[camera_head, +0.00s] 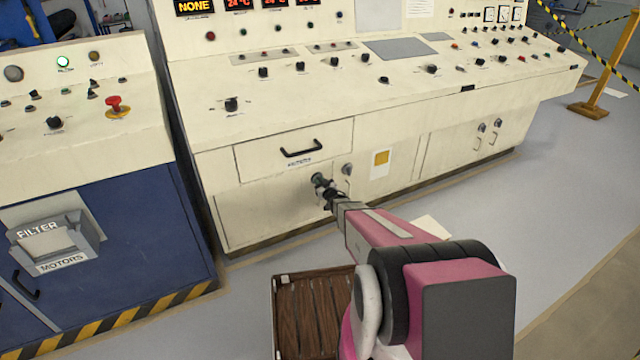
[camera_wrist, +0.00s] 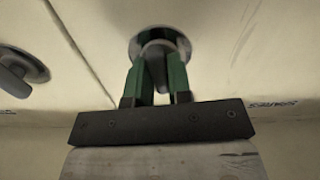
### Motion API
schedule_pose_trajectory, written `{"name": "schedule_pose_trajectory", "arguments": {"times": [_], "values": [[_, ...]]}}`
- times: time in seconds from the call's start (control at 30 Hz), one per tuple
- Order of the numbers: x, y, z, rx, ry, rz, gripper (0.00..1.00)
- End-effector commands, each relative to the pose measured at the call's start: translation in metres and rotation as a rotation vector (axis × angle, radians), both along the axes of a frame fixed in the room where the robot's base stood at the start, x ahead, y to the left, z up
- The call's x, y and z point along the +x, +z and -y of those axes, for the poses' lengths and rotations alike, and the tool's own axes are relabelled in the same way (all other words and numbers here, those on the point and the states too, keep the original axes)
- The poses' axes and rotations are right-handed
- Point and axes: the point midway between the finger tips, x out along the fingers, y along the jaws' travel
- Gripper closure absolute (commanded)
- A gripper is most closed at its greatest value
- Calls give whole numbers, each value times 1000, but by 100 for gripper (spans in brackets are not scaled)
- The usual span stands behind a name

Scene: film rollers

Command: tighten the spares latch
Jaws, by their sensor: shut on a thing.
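The spares latch is a round dark grey plate (camera_wrist: 176,40) with a small grey lever, on the cream cabinet door under the drawer. In the wrist view my gripper (camera_wrist: 156,72) has its two green fingers on either side of the lever, shut on it. In the head view the latch (camera_head: 319,179) is partly hidden by my gripper (camera_head: 328,190), which reaches it from the front. The "SPARES" lettering (camera_wrist: 272,104) shows beside it, upside down in the wrist view. The lever's exact angle is hard to tell.
A second latch (camera_head: 347,169) sits close to the right; it also shows in the wrist view (camera_wrist: 18,74). A drawer with a black handle (camera_head: 301,150) is above. A brown slatted crate (camera_head: 312,300) is on the floor. A blue cabinet (camera_head: 110,240) stands left.

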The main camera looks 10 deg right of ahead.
Motion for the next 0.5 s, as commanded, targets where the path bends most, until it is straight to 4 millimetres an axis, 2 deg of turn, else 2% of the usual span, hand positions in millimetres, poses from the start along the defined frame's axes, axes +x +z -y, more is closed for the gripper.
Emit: {"name": "schedule_pose_trajectory", "arguments": {"times": [0.5], "values": [[0,-1,0,66,0,-24,100]]}}
